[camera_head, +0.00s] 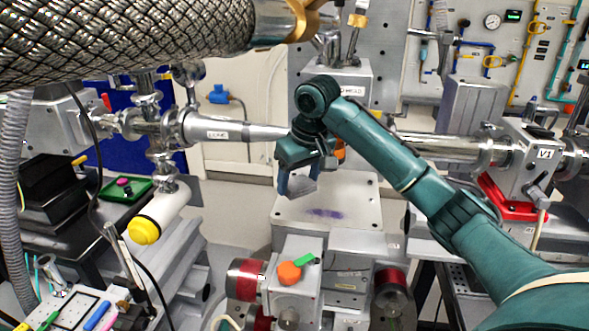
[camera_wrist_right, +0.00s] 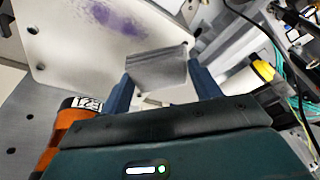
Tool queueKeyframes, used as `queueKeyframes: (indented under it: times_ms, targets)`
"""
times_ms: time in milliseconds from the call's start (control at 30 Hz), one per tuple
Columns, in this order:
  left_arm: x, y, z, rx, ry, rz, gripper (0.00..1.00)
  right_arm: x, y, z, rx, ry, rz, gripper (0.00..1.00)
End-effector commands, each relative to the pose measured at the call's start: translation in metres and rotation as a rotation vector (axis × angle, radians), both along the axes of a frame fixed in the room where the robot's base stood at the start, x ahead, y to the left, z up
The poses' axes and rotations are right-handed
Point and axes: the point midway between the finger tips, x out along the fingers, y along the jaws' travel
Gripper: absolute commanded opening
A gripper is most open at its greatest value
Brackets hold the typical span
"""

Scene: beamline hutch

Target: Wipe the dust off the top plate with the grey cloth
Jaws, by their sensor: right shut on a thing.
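The top plate (camera_head: 350,213) is a pale metal plate with holes near its corners, in the middle of the head view. A purple dust patch (camera_head: 325,212) lies on it; the dust also shows in the right wrist view (camera_wrist_right: 117,18). My right gripper (camera_head: 299,192) is above the left part of the plate. It is shut on the grey cloth (camera_wrist_right: 157,72), a folded piece held between its two blue fingers. In the head view the cloth (camera_head: 302,184) hangs between the fingertips; I cannot tell whether it touches the plate. My left gripper is not in view.
A braided hose (camera_head: 130,40) crosses the upper left. A beam pipe (camera_head: 440,148) runs behind the plate. An orange knob (camera_head: 289,273) and a green piece (camera_head: 305,259) are on the block in front. An orange cylinder (camera_wrist_right: 65,128) stands near the gripper in the wrist view.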

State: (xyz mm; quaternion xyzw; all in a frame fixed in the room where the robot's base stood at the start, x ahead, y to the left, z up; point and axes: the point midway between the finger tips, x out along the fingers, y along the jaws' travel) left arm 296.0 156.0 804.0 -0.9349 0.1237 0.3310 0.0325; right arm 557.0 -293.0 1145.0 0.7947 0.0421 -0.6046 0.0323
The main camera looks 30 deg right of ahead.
Motion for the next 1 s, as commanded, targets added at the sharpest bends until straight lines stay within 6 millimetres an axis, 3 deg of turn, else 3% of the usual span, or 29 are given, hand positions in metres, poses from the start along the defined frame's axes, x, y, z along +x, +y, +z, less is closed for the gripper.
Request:
queueKeyframes:
  times_ms: [300,1000]
  targets:
    - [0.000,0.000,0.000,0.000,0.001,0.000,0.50,0.001,-0.011,0.024,0.000,0.000,-0.004,0.41]
    - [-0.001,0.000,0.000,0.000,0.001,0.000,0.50,0.000,-0.010,0.022,-0.001,0.001,-0.007,0.41]
